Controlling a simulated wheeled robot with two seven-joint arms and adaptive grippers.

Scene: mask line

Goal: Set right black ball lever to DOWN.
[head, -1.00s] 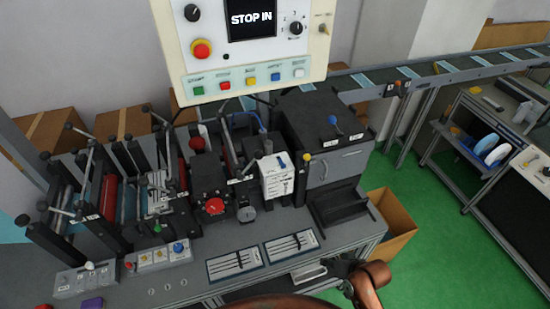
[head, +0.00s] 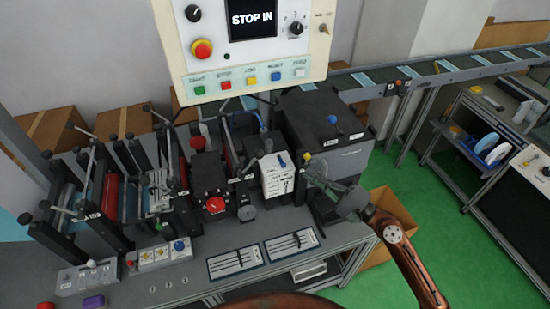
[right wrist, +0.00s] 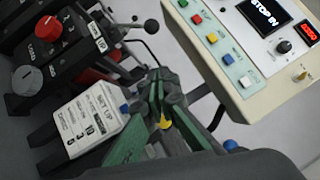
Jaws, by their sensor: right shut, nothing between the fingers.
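Several thin levers with black ball ends stand over the roller machine at the left in the head view. One black ball (head: 146,108) tops a lever at the back, and another (head: 44,205) is at the front left. In the right wrist view a black ball lever (right wrist: 151,26) sticks out beyond my fingers; I cannot tell which lever it matches in the head view. My right gripper (head: 308,174) is shut and empty, in front of the dark box and right of the white label block (head: 277,177). Its green fingers (right wrist: 160,82) meet in the wrist view. My left gripper is not in view.
A yellow knob (head: 306,157) is close to my right fingertips. The dark box (head: 315,118) stands behind them. The control panel (head: 250,75) reading "STOP IN" hangs above. Slider plates (head: 235,262) lie at the table front. A cardboard box (head: 385,205) is on the floor at right.

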